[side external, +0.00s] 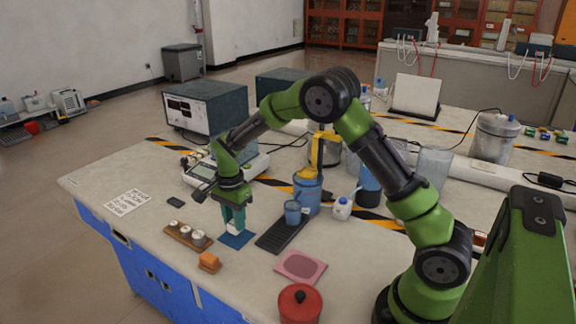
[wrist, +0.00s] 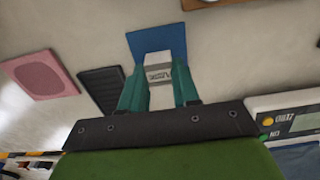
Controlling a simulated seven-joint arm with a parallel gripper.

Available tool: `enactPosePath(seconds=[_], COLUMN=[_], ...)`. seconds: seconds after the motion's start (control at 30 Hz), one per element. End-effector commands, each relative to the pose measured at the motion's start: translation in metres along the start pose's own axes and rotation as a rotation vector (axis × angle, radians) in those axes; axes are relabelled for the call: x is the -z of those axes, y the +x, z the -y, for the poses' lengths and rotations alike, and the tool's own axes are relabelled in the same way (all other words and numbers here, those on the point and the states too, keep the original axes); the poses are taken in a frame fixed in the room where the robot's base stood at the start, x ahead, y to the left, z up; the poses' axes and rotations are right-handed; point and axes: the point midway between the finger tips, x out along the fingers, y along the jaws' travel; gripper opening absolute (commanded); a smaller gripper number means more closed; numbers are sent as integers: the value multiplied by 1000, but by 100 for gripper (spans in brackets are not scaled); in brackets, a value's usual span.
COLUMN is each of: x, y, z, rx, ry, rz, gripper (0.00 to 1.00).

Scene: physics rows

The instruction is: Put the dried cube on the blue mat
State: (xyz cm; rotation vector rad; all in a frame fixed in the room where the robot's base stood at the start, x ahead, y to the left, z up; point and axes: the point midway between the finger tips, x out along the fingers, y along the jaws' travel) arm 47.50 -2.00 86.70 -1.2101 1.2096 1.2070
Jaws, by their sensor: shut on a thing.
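My gripper (side external: 233,221) points down with its teal fingers shut on a white cube (side external: 235,229). In the wrist view the cube (wrist: 158,70) sits between the two fingers (wrist: 158,88) and has dark print on one face. The blue mat (side external: 237,241) lies flat on the table under the gripper. It also shows in the wrist view (wrist: 158,40), behind and around the far side of the cube. The cube is over the mat or very close to it. I cannot tell whether it touches the mat.
A wooden holder (side external: 178,233) with white-topped pieces and an orange block (side external: 209,264) are left and front of the mat. A black ribbed rack (side external: 272,239), blue cup (side external: 292,213) and pink mat (side external: 285,264) are to the right. A red pot (side external: 299,306) stands in front.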

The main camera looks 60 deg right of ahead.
Motion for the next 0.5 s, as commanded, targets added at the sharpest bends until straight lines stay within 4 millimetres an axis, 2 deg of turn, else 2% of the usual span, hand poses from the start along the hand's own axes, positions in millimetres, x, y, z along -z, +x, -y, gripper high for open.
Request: enactPosePath(seconds=[0.1,0.47,0.5], x=[0,0,0], y=[16,20,20], z=[0,-1,0], rx=[-2,-1,-1], ry=[0,-1,-1], rz=[0,-1,-1], gripper=[4,4,34])
